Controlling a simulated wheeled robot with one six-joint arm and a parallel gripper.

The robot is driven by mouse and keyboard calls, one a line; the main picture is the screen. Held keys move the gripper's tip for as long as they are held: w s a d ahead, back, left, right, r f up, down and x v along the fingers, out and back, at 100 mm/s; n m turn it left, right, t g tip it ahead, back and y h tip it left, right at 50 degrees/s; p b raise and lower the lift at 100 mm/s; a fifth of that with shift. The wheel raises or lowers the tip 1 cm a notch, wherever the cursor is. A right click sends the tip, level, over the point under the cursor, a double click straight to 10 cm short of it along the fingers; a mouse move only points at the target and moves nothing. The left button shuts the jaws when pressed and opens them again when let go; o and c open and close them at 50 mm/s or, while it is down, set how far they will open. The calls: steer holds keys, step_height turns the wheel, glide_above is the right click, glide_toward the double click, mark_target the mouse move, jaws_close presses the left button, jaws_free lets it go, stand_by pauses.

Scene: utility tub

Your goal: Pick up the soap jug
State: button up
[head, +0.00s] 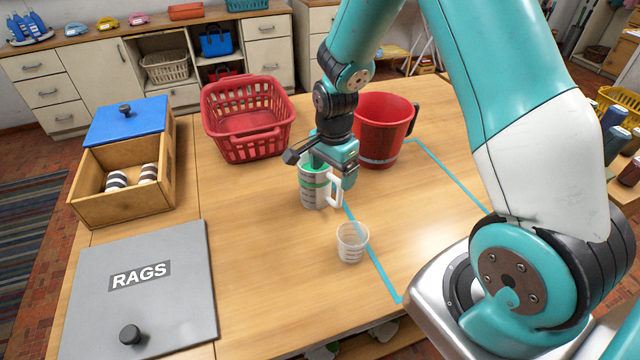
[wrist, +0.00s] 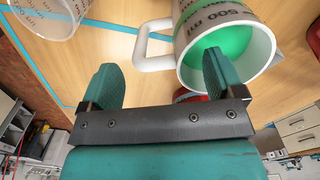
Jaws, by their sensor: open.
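The soap jug, a white jug with dark measuring marks and green contents, stands upright on the wooden table (head: 308,192). Its white handle (head: 336,192) faces right in the head view. In the wrist view the jug (wrist: 222,15) is at the top right, its green inside showing and its handle (wrist: 143,50) pointing left. My gripper (head: 330,168) is right over the jug's top. In the wrist view my gripper (wrist: 160,75) is open and empty. One finger overlaps the jug's mouth and the other is left of the handle; I cannot tell whether they touch.
A red pitcher (head: 376,125) stands close behind the jug, a red basket (head: 247,119) behind left. A clear cup (head: 352,243) stands in front. A wooden box (head: 125,205) and a grey RAGS lid (head: 185,310) lie left. Bare table (head: 260,230) lies left of the cup.

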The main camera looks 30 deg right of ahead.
steer(key=f, duration=0.2)
steer(key=f+p, duration=0.1)
steer(key=f, duration=0.1)
steer(key=shift+s+d+f, duration=0.1)
steer(key=shift+s, duration=0.1)
steer(key=c, duration=1.4)
steer(key=shift+r, duration=0.2)
steer(key=shift+c, duration=0.2)
step_height(320, 180, up, 20)
steer(key=b, duration=0.3)
steer(key=shift+f, duration=0.2)
